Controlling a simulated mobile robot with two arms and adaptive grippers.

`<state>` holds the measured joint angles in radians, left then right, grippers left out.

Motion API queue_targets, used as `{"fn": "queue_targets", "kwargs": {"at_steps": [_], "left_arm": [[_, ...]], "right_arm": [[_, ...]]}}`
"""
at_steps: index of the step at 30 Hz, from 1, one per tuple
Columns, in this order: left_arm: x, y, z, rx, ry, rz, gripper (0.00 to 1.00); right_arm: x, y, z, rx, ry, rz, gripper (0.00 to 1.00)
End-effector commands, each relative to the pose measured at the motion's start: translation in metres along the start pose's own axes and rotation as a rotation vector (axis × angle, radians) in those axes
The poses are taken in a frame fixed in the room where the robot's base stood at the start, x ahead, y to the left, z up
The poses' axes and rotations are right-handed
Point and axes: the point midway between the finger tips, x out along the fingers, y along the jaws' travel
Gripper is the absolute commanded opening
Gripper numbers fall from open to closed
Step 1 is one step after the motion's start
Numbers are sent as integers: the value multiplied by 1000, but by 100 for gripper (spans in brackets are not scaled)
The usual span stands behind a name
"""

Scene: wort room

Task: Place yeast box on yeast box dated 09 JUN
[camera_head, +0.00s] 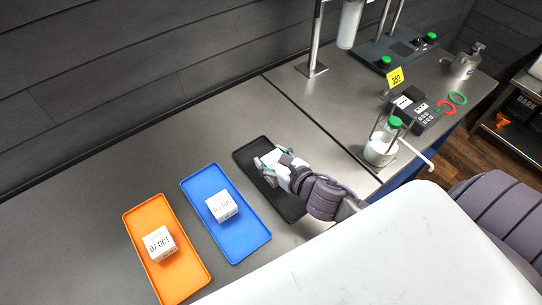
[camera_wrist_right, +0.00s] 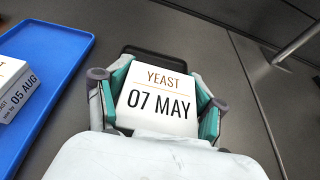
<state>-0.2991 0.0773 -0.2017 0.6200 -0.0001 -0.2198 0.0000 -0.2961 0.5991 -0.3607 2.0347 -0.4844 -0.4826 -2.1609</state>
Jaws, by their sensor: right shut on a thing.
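My right gripper (camera_head: 268,162) is over the black tray (camera_head: 246,150). It is shut on a white yeast box (camera_wrist_right: 158,100) marked 07 MAY, held between both fingers in the wrist view. I cannot tell whether this box touches the tray. A second white box (camera_head: 222,206), reading 05 AUG in the wrist view (camera_wrist_right: 14,92), sits on the blue tray (camera_head: 248,247). A third white box (camera_head: 160,244), marked 07 OCT, sits on the orange tray (camera_head: 144,216). No 09 JUN label is readable. My left gripper is out of view.
A green-capped bottle (camera_head: 381,150) in a stand is right of the black tray. Beyond it are a control box (camera_head: 424,113), a yellow sign (camera_head: 394,77) and a steel dispenser (camera_head: 463,64). The grey counter is clear left of the orange tray.

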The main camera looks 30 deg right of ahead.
Motion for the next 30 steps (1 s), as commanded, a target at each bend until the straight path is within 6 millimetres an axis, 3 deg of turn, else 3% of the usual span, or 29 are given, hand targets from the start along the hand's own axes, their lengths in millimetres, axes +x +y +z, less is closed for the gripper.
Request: {"fn": "queue_targets", "kwargs": {"at_steps": [1, 2, 7, 20, 23, 30], "left_arm": [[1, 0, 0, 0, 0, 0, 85], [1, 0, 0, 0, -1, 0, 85], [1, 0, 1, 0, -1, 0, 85], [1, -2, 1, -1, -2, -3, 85], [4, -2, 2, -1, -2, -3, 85], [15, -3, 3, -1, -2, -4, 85]], "right_arm": [[1, 0, -2, -1, 0, 0, 30], [1, 0, -2, -1, 0, 0, 68], [1, 0, -2, 0, 1, 0, 97], [-4, 0, 0, -1, 1, 0, 97], [-16, 0, -2, -3, 2, 1, 97], [-68, 0, -3, -2, 4, 2, 97]]}}
